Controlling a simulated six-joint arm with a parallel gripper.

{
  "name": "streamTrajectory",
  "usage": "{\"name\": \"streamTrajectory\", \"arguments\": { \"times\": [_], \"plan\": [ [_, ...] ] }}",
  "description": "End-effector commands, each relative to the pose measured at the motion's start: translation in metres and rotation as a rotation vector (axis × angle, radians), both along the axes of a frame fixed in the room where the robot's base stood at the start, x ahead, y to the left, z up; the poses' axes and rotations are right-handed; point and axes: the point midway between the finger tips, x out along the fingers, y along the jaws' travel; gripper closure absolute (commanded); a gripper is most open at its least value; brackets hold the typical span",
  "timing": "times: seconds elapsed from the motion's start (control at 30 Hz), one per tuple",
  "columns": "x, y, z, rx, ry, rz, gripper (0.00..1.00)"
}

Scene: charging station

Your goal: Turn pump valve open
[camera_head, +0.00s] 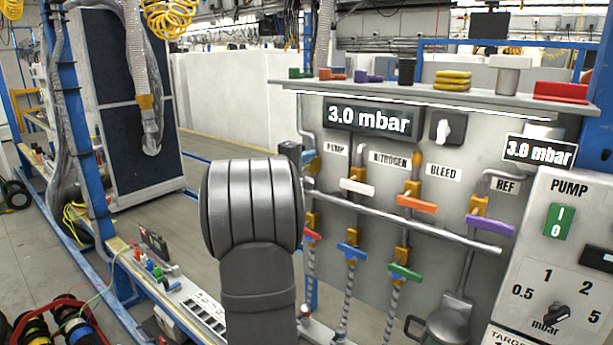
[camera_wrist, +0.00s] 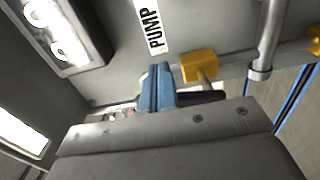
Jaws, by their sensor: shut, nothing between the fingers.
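In the wrist view the yellow body (camera_wrist: 198,65) shows right of the PUMP label. My gripper's blue-grey fingers are shut and empty, close to the handle. I cannot tell whether they touch it. In the head view my arm hides part of this spot, so the handle's angle is unclear.
White (camera_head: 356,187), orange (camera_head: 416,204) and purple (camera_head: 490,225) handles sit to the right. Red (camera_head: 312,235), blue (camera_head: 351,250) and green (camera_head: 404,271) handles are lower. A shelf (camera_head: 420,94) juts out above. The panel display (camera_head: 370,119) reads 3.0 mbar.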

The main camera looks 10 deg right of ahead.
Motion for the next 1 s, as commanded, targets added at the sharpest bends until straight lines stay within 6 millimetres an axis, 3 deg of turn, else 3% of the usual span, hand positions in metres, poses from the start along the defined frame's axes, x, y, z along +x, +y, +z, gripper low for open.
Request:
{"name": "streamTrajectory", "arguments": {
  "times": [0.17, 0.67, 1.0],
  "plan": [
    [0.005, 0.005, 0.004, 0.000, -0.001, 0.001, 1.00],
    [-0.005, -0.004, -0.003, -0.001, -0.001, 0.001, 1.00],
    [-0.025, 0.017, -0.003, 0.000, -0.001, 0.002, 1.00]
  ]
}}
